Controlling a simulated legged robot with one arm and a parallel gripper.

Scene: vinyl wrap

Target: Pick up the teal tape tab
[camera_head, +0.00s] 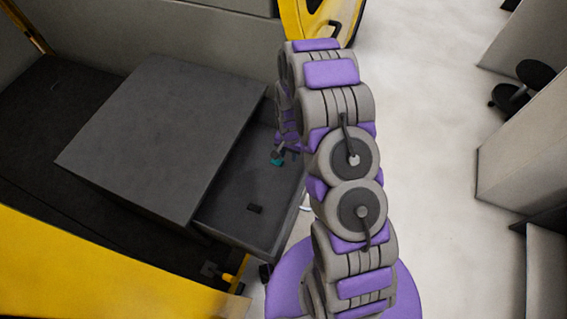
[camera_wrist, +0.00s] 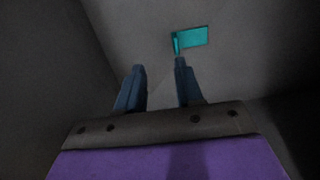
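The teal tape tab (camera_wrist: 193,37) lies on the dark grey floor of an open drawer, with a small upright flap at its left end. In the wrist view it is just beyond the tip of the right finger of my gripper (camera_wrist: 159,65). The fingers are apart with nothing between them; I cannot tell whether the right one touches the tab. In the head view the teal tab (camera_head: 277,162) is a small patch near the drawer's far end, and my gripper (camera_head: 283,153) is right by it, partly hidden by my arm.
The drawer (camera_head: 236,241) has raised walls close around my gripper. A flat dark panel (camera_head: 160,135) covers the left side. Yellow bodywork (camera_head: 90,275) borders the front left. Pale floor (camera_head: 430,130) is open on the right.

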